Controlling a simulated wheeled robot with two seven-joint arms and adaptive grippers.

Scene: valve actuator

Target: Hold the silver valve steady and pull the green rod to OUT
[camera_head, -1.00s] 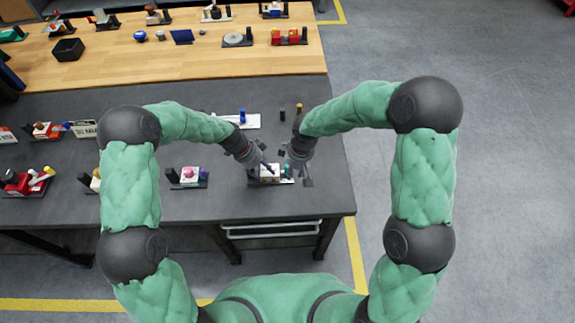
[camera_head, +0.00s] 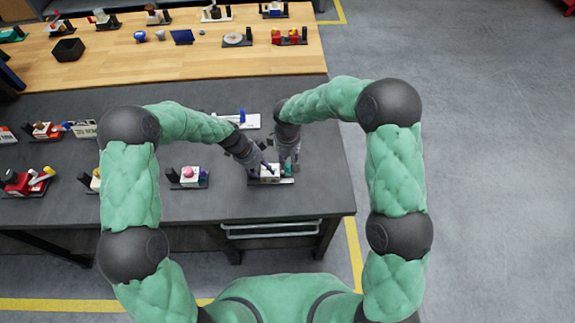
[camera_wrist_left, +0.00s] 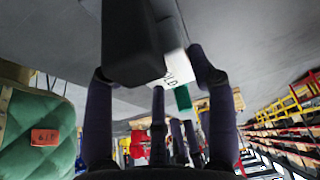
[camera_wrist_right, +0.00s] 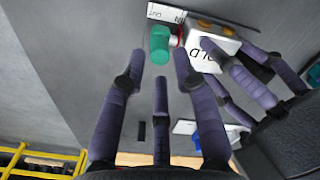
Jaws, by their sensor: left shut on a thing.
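The silver-white valve body (camera_head: 269,171) with a HOLD label stands on a small dark base near the table's front right. In the right wrist view, the valve body (camera_wrist_right: 205,68) has the green rod (camera_wrist_right: 160,43) sticking out of its side, with a red ring between. My left gripper (camera_head: 261,166) is shut on the valve body; a black block (camera_wrist_left: 130,45) hides part of the grip in the left wrist view, where the rod's green end (camera_wrist_left: 183,97) shows beyond. My right gripper (camera_wrist_right: 158,65) is open, its fingertips just short of the green rod's end.
A label plate (camera_wrist_right: 165,13) reading OUT and IN lies beside the rod. A white-based device with a blue part (camera_head: 243,118) sits behind the valve. Another device with a pink knob (camera_head: 189,175) stands to the left. The table is bare to the right.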

